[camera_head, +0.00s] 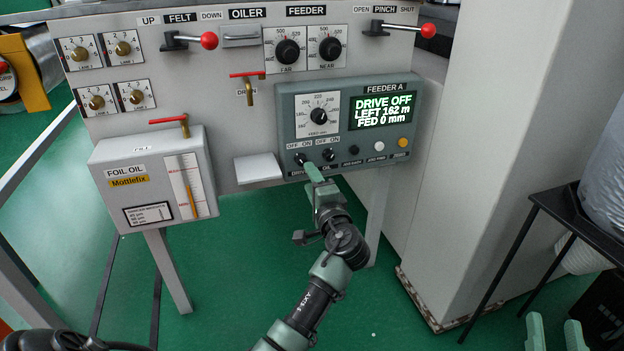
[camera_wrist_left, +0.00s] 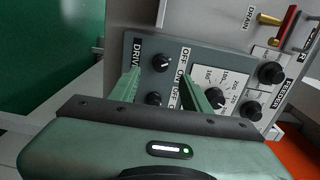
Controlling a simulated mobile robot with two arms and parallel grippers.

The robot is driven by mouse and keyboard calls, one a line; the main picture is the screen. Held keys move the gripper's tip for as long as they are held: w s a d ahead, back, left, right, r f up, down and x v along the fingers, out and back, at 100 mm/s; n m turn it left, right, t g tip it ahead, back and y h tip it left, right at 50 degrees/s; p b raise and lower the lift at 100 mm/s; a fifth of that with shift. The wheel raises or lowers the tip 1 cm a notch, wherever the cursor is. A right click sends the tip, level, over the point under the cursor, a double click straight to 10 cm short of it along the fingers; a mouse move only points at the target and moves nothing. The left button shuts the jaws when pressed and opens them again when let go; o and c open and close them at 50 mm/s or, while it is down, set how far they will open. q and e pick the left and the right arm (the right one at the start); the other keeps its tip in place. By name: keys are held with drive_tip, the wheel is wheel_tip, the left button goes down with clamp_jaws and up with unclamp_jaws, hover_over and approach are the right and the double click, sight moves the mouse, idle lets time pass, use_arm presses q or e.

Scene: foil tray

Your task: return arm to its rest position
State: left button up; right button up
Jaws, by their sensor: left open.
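My left gripper (camera_head: 309,166) reaches up to the lower left of the Feeder A panel (camera_head: 290,120), close to the drive knob (camera_head: 300,159). In the left wrist view its two fingers (camera_wrist_left: 160,76) are apart, with black knobs (camera_wrist_left: 162,62) showing between them. I cannot tell whether a finger touches a knob. Nothing is held in it. My right gripper (camera_head: 554,322) shows only its two separated fingertips at the bottom right, with nothing between them. The panel display (camera_head: 382,110) reads DRIVE OFF, LEFT 162 m, FED 0 mm.
The foil oil box (camera_head: 155,175) is left of the arm. A small white ledge (camera_head: 258,168) juts out beside the panel. A grey column (camera_head: 480,150) and a black-framed stand (camera_head: 545,205) are on the right. Green floor (camera_head: 230,270) is open below the panel.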

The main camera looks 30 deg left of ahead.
use_arm(q)
drive_tip(key=shift+s+d, duration=0.3)
use_arm(e)
drive_tip(key=shift+w+f, duration=0.1)
drive_tip(key=shift+f, duration=0.3)
